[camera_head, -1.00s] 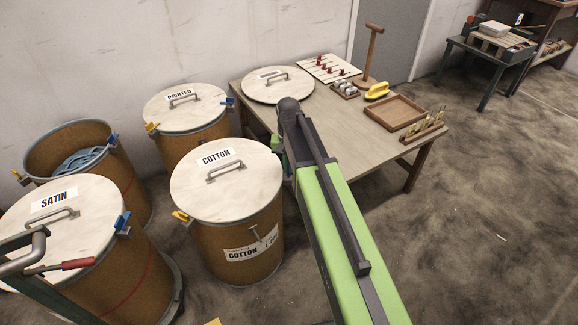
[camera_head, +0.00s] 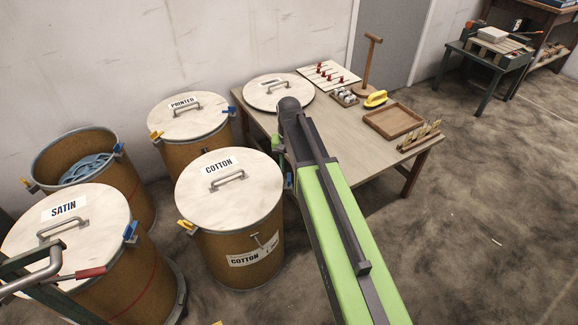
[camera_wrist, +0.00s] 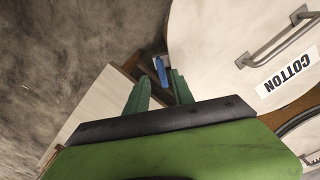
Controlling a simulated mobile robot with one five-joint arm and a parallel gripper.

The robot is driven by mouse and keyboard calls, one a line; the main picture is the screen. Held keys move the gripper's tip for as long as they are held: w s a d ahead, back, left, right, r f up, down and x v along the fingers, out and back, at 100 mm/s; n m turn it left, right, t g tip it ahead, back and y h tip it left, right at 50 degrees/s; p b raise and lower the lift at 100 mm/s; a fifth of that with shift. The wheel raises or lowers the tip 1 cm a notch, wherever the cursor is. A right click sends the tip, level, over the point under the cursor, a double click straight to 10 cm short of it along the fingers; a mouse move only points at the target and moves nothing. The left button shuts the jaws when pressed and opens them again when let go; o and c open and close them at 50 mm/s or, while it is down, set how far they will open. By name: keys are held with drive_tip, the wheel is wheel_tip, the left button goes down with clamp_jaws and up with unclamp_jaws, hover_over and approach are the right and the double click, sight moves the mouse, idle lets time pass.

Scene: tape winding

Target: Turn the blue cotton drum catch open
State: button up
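The cotton drum (camera_head: 240,240) is a brown drum with a pale lid marked COTTON (camera_head: 225,195), standing left of my arm. Its lid and handle show at the right of the wrist view (camera_wrist: 215,35). The blue catch (camera_wrist: 161,70) is at the drum's lid edge, and a sliver of blue shows beside my arm in the head view (camera_head: 288,181). My gripper (camera_wrist: 160,78) is open, its two green fingers apart, with the blue catch seen between and just beyond the tips. I cannot tell whether they touch it. A yellow catch (camera_head: 186,226) is on the drum's left side.
Printed (camera_head: 190,118), satin (camera_head: 85,240) and an open drum (camera_head: 85,155) stand to the left. A wooden table (camera_head: 345,130) with a round lid, tray and tools is beyond my gripper.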

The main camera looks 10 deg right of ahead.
wheel_tip(320, 180, up, 12)
drive_tip(key=p, duration=1)
drive_tip(key=s+r+n+p, duration=0.1)
drive_tip(key=s+r+p, duration=0.2)
drive_tip(key=s, duration=0.4)
drive_tip(key=s+r+n+p, duration=0.2)
drive_tip(key=s+r+p, duration=0.2)
drive_tip(key=s, duration=0.3)
drive_tip(key=shift+a, duration=0.25)
